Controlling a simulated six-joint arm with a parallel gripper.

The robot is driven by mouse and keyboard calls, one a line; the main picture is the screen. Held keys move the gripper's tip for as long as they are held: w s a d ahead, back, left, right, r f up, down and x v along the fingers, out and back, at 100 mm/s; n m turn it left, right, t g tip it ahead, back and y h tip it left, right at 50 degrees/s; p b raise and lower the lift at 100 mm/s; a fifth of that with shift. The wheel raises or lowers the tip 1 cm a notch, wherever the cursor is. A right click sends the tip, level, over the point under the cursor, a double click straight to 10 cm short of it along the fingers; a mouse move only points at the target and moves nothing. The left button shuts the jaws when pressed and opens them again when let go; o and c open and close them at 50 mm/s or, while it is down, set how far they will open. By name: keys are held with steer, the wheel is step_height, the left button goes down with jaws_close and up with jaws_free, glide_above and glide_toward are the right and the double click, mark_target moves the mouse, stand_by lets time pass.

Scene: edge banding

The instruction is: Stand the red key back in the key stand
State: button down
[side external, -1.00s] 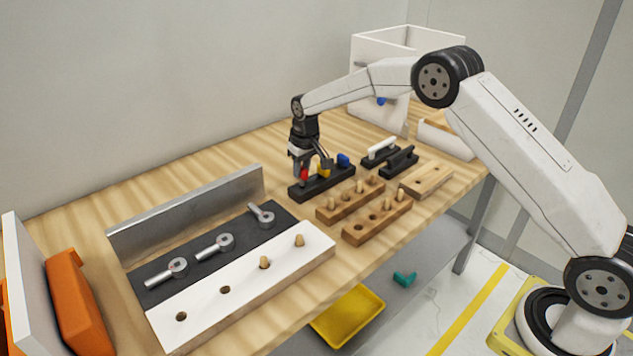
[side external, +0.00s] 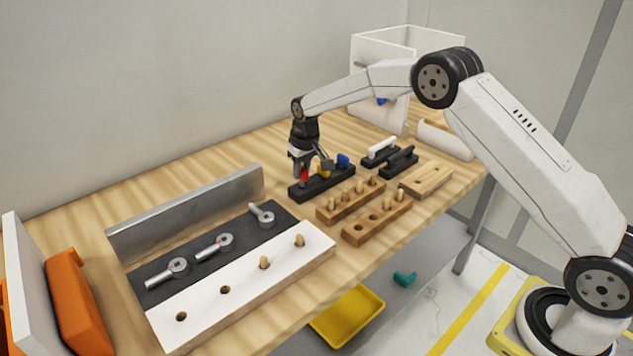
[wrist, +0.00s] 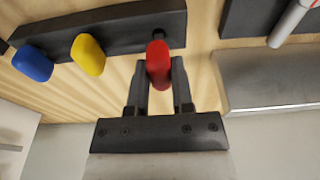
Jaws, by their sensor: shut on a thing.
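The red key (side external: 304,175) is between the fingers of my gripper (side external: 303,178), at the left end of the black key stand (side external: 314,190). In the wrist view the red key (wrist: 158,65) is pinched by both fingers of my gripper (wrist: 159,75), at the end of the stand (wrist: 120,27). Its lower end is hidden, so I cannot tell whether it is seated. A yellow key (wrist: 88,55) and a blue key (wrist: 32,63) stand in the same stand, on the side away from the red key.
Wooden peg blocks (side external: 350,199) are in front of the stand. A dark mat with metal cam parts (side external: 215,243) and a metal fence (side external: 190,212) lie to the left. Black and white handles (side external: 390,156) and a white box (side external: 375,60) are behind to the right.

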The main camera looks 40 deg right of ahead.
steer(key=shift+f, duration=1.05)
stand_by(1.7)
steer(key=shift+c, duration=2)
jaws_free()
steer(key=shift+r, duration=0.1)
steer(key=shift+r, duration=2.4)
